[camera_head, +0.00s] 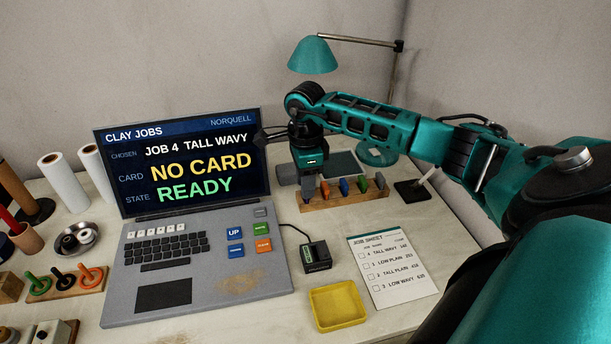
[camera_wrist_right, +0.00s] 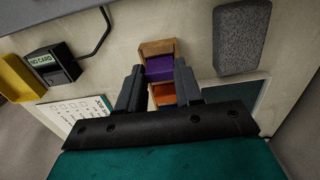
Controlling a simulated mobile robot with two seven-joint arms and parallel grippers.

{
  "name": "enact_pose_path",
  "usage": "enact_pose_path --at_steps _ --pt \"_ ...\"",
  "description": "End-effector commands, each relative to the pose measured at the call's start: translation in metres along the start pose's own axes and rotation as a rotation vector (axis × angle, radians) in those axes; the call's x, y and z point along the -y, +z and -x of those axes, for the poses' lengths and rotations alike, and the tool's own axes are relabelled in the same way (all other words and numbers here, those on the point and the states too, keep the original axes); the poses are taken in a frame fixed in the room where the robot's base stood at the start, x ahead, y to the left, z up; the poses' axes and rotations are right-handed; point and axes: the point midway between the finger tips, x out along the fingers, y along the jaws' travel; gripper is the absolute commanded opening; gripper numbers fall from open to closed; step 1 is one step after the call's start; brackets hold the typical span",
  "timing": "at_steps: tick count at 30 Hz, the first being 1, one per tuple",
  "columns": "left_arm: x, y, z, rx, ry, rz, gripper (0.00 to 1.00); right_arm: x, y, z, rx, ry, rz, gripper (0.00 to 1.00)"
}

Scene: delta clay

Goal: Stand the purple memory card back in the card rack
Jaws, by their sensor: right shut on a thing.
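The purple memory card (camera_wrist_right: 159,68) is between the fingers of my right gripper (camera_wrist_right: 158,76) in the right wrist view, at the end of the wooden card rack (camera_wrist_right: 156,46). My right gripper is shut on it. In the head view the gripper (camera_head: 308,194) points down at the left end of the rack (camera_head: 345,202), and I cannot make out the purple card there. I cannot tell whether its lower edge is seated in a slot. An orange card (camera_head: 325,189), a blue card (camera_head: 344,187) and a green card (camera_head: 362,185) stand in the rack. My left gripper is not in view.
A card reader (camera_head: 317,257) reading "NO CARD", an empty yellow tray (camera_head: 337,307) and a job sheet (camera_head: 392,271) lie in front of the rack. The laptop (camera_head: 196,190) stands to the left and shows "NO CARD READY". A grey block (camera_wrist_right: 240,40) is close beside the rack.

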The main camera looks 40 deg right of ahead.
Motion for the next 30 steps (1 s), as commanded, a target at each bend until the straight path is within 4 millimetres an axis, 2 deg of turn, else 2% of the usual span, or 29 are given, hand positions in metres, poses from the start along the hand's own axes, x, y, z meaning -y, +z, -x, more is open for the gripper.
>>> enact_pose_path --at_steps 6,15,16,24,30 --pt "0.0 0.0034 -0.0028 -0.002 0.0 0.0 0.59 0.0002 -0.0002 -0.0071 0.0 0.0 -0.001 0.07" --pt "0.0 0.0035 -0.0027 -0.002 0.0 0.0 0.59 0.0002 -0.0003 -0.0073 0.0 0.0 -0.001 0.07" --pt "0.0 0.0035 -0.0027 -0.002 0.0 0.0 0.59 0.0002 -0.0003 -0.0073 0.0 0.0 -0.001 0.38" --pt "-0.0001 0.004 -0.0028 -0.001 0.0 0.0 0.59 0.0002 -0.0003 -0.0073 0.0 0.0 -0.001 0.64" --pt "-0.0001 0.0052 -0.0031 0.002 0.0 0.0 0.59 0.0001 -0.0003 -0.0074 0.0 0.0 0.0 0.67"
